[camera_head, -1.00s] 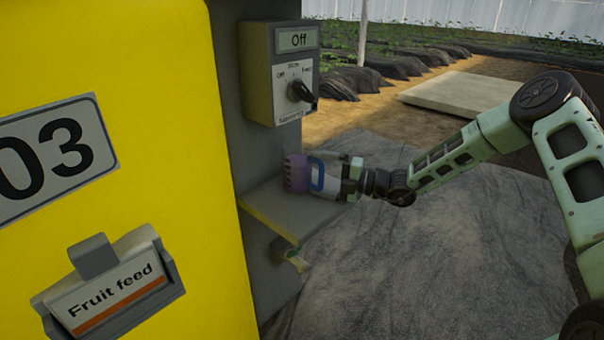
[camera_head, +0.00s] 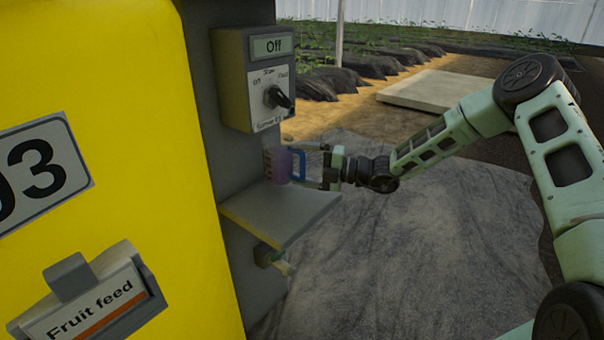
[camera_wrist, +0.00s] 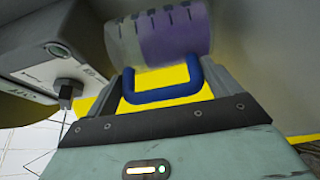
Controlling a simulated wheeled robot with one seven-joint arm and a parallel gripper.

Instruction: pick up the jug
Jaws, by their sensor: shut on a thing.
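The jug (camera_head: 278,165) is a ribbed, see-through body with purple in it and a blue handle (camera_head: 299,164). In the head view it is held just above the grey shelf (camera_head: 290,213), near the panel. My gripper (camera_head: 308,167) comes from the right and is shut on the blue handle.
A control box (camera_head: 258,78) with a black knob and an "Off" display is above the shelf. The yellow cabinet (camera_head: 130,150) fills the left, with a "Fruit feed" label (camera_head: 85,305). Under the shelf is a small fitting (camera_head: 272,259). Open floor lies to the right.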

